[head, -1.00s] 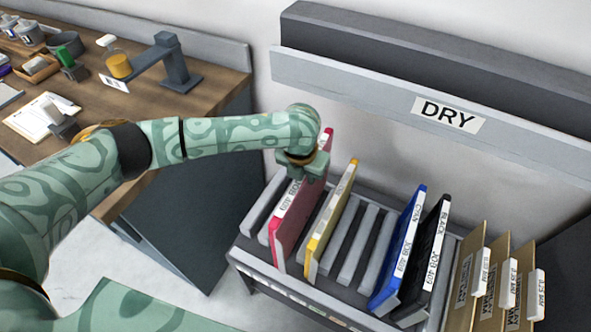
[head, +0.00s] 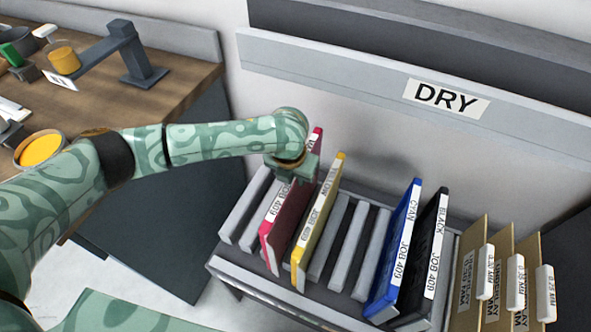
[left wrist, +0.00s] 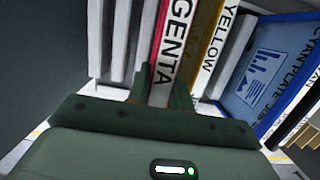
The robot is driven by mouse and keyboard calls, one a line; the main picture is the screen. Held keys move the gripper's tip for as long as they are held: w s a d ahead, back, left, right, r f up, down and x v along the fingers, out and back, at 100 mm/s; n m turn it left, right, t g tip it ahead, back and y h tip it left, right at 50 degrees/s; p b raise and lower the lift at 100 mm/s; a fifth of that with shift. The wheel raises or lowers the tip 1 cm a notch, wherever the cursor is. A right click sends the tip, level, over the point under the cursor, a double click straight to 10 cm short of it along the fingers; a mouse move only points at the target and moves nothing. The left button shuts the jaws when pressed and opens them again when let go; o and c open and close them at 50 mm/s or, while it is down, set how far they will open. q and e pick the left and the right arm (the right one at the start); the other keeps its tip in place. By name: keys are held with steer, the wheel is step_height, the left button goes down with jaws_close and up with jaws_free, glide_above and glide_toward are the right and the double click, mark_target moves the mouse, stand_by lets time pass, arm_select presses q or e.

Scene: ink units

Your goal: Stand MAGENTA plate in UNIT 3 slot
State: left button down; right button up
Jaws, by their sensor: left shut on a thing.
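The magenta plate (head: 290,221) stands near the left end of the rack, left of the yellow plate (head: 318,225). Its labelled spine also shows in the left wrist view (left wrist: 174,45). My left gripper (head: 297,165) is shut on its upper edge. In the left wrist view, the dark fingers (left wrist: 160,88) lie on either side of the spine. The plate's foot is low among the grey dividers; I cannot tell whether it is seated. No UNIT 3 mark is readable. My right gripper is not in view.
The rack (head: 262,289) also holds a cyan plate (head: 394,255) and a black plate (head: 425,260). Bare dividers (head: 345,245) with open gaps lie between yellow and cyan. Brown folders (head: 475,265) stand at right. A wooden bench (head: 190,75) is at left.

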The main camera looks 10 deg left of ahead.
arm_select(q)
steer(key=b+x, duration=0.1)
steer(key=x, duration=0.2)
steer(key=s+b+x, duration=0.1)
steer(key=x, duration=0.2)
steer(key=shift+s+f+b, duration=0.1)
steer(key=shift+b, duration=0.2)
steer(key=shift+f, duration=0.5)
steer(key=c, duration=1.2)
jaws_free()
steer(key=shift+o, duration=0.2)
steer(key=p+v, duration=0.7)
steer(key=v, duration=0.8)
steer(key=shift+a+r, duration=0.15)
steer(key=shift+s+r, duration=0.1)
steer(key=shift+r, duration=0.35)
